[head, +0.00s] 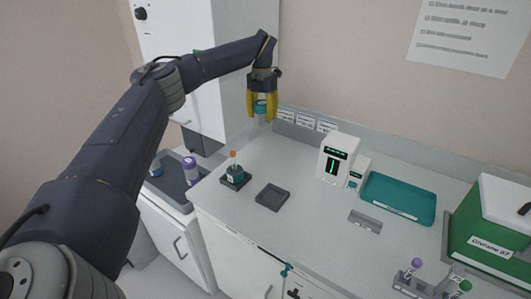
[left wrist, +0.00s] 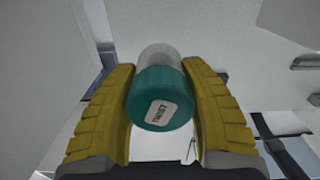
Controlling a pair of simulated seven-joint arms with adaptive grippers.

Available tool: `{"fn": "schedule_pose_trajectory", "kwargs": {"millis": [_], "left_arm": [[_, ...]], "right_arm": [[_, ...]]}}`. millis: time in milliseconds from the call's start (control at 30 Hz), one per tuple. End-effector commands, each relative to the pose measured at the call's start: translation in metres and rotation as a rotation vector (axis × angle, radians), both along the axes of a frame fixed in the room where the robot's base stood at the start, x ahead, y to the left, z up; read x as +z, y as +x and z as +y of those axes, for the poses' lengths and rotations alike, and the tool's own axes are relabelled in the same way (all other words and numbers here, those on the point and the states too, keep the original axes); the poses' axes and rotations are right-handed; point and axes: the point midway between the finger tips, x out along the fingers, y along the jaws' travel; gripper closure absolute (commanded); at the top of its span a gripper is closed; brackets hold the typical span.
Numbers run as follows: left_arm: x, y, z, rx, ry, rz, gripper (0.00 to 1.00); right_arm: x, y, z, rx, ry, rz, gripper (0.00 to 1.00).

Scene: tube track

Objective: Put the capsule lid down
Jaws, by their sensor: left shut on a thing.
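My left gripper (head: 262,117) is shut on the capsule lid (head: 261,107), high above the back of the counter. In the left wrist view the lid (left wrist: 160,97) is a teal cap with a "TWIST" label and a clear, rounded far part, between the yellow fingers of the left gripper (left wrist: 158,70). The teal capsule base (head: 235,172) stands on a dark square holder (head: 235,184), with an orange-tipped tube upright in it. A second dark square holder (head: 272,197) beside it is empty. My right gripper is not in view.
A white device (head: 337,158) and a teal tray (head: 398,197) stand towards the back right. A grey slotted block (head: 365,221), a tube rack (head: 415,285) and a green box (head: 490,235) are further right. The counter (head: 310,235) is clear in front of the empty holder.

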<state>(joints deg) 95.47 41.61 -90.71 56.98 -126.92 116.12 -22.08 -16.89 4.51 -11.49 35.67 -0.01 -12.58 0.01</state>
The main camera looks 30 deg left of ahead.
Motion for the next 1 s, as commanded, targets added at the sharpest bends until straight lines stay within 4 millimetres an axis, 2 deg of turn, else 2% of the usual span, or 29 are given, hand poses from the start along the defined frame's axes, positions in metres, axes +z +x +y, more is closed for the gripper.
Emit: {"fn": "schedule_pose_trajectory", "kwargs": {"millis": [33,100,400,533,867,1000], "left_arm": [[-0.014,-0.001,0.000,-0.001,-0.001,0.004,0.96],[-0.030,-0.001,0.000,0.000,0.000,0.004,0.96],[-0.091,0.000,-0.001,0.001,0.000,0.002,0.96],[-0.106,0.000,0.000,0.001,0.000,0.000,0.96],[-0.121,0.000,-0.001,0.001,0.000,0.000,0.96],[-0.135,0.000,-0.001,0.001,-0.001,0.001,0.96]], "right_arm": [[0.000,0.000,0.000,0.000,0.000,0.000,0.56],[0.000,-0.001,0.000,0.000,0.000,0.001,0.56],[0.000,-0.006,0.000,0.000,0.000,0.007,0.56],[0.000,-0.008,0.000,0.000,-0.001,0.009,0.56],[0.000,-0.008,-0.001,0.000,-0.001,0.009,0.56],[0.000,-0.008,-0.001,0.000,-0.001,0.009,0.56]]}}
